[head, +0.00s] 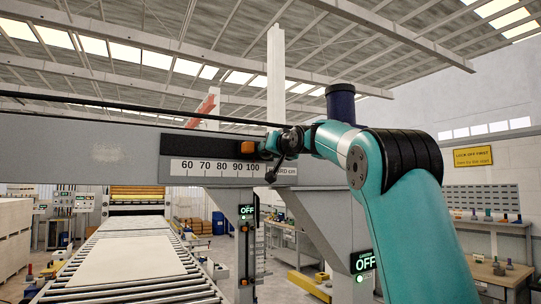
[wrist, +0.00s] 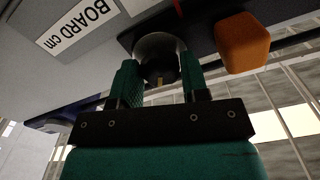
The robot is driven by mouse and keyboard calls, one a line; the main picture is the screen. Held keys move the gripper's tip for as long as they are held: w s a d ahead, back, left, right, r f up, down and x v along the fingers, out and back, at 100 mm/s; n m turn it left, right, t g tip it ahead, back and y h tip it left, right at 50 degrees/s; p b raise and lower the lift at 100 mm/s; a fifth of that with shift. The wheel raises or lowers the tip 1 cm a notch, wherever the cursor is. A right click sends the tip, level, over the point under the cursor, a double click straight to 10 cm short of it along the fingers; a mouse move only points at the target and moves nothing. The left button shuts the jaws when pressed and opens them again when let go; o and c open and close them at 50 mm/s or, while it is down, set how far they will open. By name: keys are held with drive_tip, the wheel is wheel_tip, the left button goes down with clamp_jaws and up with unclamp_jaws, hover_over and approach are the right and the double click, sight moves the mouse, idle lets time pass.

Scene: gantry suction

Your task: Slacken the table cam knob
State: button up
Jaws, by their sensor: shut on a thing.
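My gripper (head: 280,143) is up at the grey gantry beam, beside the right end of its number scale. In the wrist view, its two green ribbed fingers (wrist: 158,76) are shut on a dark round knob (wrist: 157,47), one on each side. The knob has a small pale mark on its lower part. No label shows that it is the table cam knob. In the head view my gripper and wrist mostly hide the knob.
An orange block (wrist: 242,43) sits close to the right finger and also shows in the head view (head: 248,147). The beam (head: 110,148) carries a white scale (head: 215,168). Below are a roller conveyor with a pale board (head: 125,258) and posts with OFF signs (head: 246,212).

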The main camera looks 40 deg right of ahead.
drive_tip(key=shift+f+n+b, duration=0.1)
drive_tip(key=shift+n+b, duration=0.25)
drive_tip(key=shift+n, duration=0.45)
drive_tip(key=o, duration=0.9)
drive_tip(key=shift+b+v, duration=4.3)
drive_tip(key=shift+v, duration=4.4)
